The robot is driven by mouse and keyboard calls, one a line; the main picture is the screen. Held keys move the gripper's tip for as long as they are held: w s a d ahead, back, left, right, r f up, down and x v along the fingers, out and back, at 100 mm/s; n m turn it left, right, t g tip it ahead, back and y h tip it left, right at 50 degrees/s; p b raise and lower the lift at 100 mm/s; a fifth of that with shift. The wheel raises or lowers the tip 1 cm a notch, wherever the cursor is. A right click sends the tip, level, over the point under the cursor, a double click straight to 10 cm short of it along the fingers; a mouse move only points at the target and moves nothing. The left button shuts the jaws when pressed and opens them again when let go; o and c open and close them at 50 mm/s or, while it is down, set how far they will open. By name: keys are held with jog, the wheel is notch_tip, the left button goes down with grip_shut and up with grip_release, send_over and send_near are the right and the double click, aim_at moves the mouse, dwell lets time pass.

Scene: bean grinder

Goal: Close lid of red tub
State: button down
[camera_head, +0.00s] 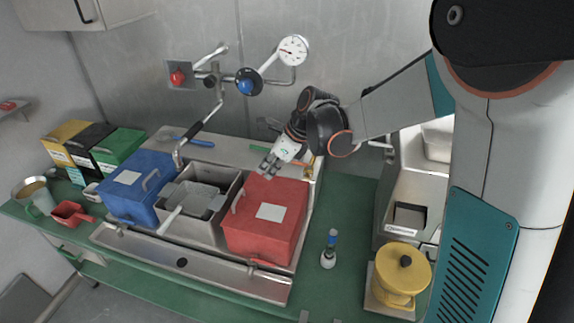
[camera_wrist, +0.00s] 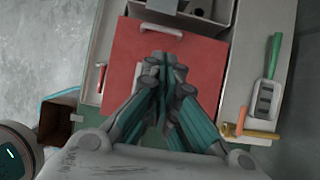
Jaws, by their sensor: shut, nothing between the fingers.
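The red tub (camera_head: 258,236) stands at the right end of the steel sink unit. Its red lid (camera_head: 277,192) appears to lie down over the tub, with a pale label and a handle (camera_head: 238,201) at its left side. In the wrist view, the red lid (camera_wrist: 199,70) fills the middle, with its handle (camera_wrist: 162,30) at the far edge. My gripper (camera_head: 265,171) is over the lid's back edge in the head view, fingers together and empty. In the wrist view the fingertips (camera_wrist: 164,56) cover part of the label. I cannot tell whether they touch the lid.
A blue tub (camera_head: 138,192) and an open steel bin (camera_head: 188,205) stand left of the red tub. A wall faucet (camera_head: 218,95) and a gauge (camera_head: 293,50) are behind. A small bottle (camera_head: 328,252) and a yellow-topped container (camera_head: 400,275) stand to the right.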

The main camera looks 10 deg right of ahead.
aim_at(238, 196)
jog(key=w+a+f+g+h+b, duration=0.1)
jog(key=a+f, duration=0.1)
jog(key=f, duration=0.1)
jog(key=w+a+f+g+h+b, duration=0.1)
jog(key=w+a+f+h+b, duration=0.1)
jog(key=a+f, duration=0.1)
jog(key=w+a+f+g+h+b, duration=0.1)
jog(key=a+f+h, duration=0.1)
jog(key=a+f, duration=0.1)
jog(key=shift+w+a+f, duration=0.1)
jog(key=shift+w+f, duration=0.15)
jog(key=shift+w, duration=0.15)
jog(key=shift+w+a+f+b, duration=0.2)
jog(key=shift+f+b, duration=0.1)
jog(key=shift+f, duration=0.2)
jog(key=shift+w+a+f+b, duration=0.1)
jog(key=shift+a+f+b, duration=0.15)
jog(key=shift+f, duration=0.25)
